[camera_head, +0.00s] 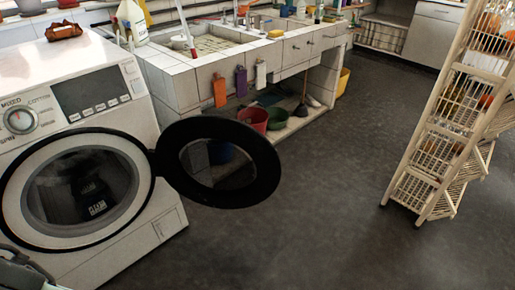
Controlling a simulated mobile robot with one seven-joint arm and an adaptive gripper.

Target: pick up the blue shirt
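I cannot make out a blue shirt for certain. The white washing machine (90,250) stands at the left with its round door (262,165) swung open to the right. Inside its drum (50,200) is a dark shape (92,190) with pale marks at its lower part; I cannot tell whether it is cloth. A grey mechanical part at the bottom left corner looks like part of my arm. No gripper fingers show in this view.
A tiled sink counter (180,88) runs behind the washer, with orange, purple and white items hanging on its front. A red bucket (253,120) and a green basin (277,117) sit beneath. A cream slatted rack (437,140) stands at the right. The dark floor (320,200) between is clear.

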